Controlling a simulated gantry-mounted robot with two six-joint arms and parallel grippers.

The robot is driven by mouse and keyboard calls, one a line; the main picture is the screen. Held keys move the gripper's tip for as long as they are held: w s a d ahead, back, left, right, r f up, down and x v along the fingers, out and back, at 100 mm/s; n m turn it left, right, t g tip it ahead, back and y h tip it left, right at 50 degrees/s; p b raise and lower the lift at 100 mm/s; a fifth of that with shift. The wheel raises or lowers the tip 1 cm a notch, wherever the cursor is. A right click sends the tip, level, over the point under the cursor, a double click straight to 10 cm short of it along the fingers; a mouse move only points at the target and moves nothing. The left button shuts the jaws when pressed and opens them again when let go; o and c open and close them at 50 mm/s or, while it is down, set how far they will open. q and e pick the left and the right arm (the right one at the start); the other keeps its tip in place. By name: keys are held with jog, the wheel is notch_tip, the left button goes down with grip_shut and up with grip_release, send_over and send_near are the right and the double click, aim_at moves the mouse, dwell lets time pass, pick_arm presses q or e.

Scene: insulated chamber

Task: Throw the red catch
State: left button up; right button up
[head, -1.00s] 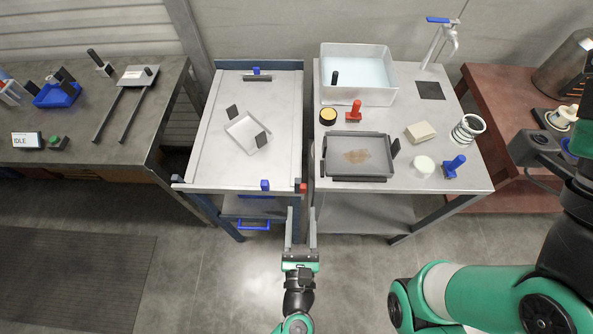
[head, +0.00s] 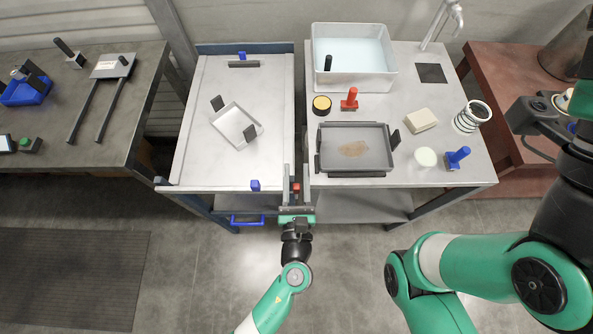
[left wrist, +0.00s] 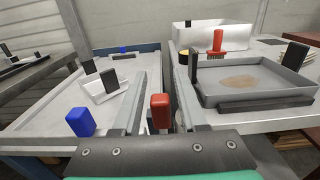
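The red catch (head: 296,187) is a small upright red block at the front right corner of the grey slatted-edge cart top (head: 235,170). In the left wrist view the red catch (left wrist: 160,112) stands between my two fingers, with a dark piece beside it. My left gripper (head: 296,176) is open, one finger on each side of the catch, also seen in the left wrist view (left wrist: 160,95). I cannot tell whether either finger touches it. A blue catch (head: 255,185) stands to the left on the same front edge. My right gripper is out of view.
A grey pan (head: 325,150) on the right-hand table stands close to my right finger. A white tray (head: 236,124) lies on the cart. Several tools and a white basin (head: 318,82) occupy the right table. Open floor lies in front.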

pick_arm(q)
grip_shut()
dwell(1.2)
